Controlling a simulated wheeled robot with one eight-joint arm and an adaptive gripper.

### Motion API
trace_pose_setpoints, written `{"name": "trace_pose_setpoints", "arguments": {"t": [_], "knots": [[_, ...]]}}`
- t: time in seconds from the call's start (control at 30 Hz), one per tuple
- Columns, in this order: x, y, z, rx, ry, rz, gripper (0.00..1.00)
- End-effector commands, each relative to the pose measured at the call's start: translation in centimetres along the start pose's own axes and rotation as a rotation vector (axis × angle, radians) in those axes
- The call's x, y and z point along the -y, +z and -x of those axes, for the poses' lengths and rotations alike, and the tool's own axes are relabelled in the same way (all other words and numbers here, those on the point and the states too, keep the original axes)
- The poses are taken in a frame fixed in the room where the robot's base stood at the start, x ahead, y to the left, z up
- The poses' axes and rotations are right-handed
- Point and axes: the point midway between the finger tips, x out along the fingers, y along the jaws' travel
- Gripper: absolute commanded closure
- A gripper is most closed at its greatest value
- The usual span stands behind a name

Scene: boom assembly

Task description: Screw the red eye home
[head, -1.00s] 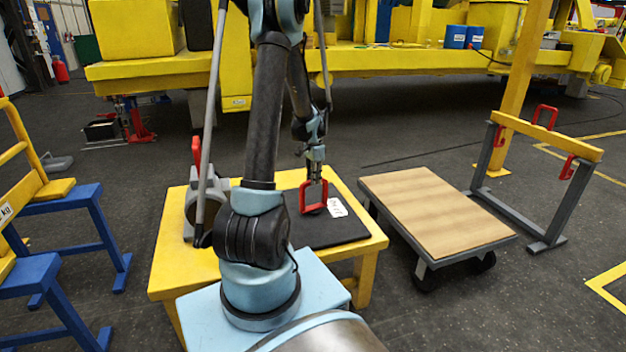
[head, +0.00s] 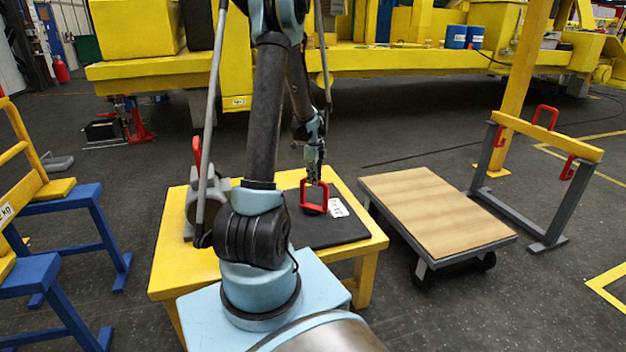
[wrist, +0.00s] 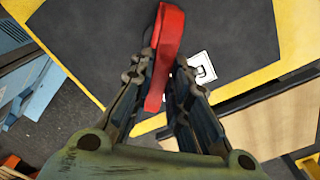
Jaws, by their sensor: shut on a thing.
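The red eye (head: 314,197) is a red, squared loop over the dark mat (head: 340,232) on the yellow table (head: 365,240). My gripper (head: 314,176) points down at it from above. In the wrist view the red eye (wrist: 165,55) stands between the two fingers of my gripper (wrist: 162,85), which are shut on it. Whether it touches the mat, and any thread under it, I cannot tell. A white tag (head: 338,208) with a dark mark lies on the mat beside the eye; it also shows in the wrist view (wrist: 202,69).
A grey fixture with a red handle (head: 197,155) stands at the table's left. A wood-topped cart (head: 435,210) is close on the right. A frame with red hooks (head: 548,140) stands beyond it. Blue-legged yellow steps (head: 70,210) are at the left.

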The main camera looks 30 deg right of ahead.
Motion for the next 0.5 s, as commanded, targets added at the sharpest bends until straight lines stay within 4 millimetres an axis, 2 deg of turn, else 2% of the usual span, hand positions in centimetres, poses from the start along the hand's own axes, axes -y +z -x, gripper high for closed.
{"name": "trace_pose_setpoints", "arguments": {"t": [0.5], "knots": [[0.04,0.11,0.03,0.002,0.0,-0.481,1.0]]}}
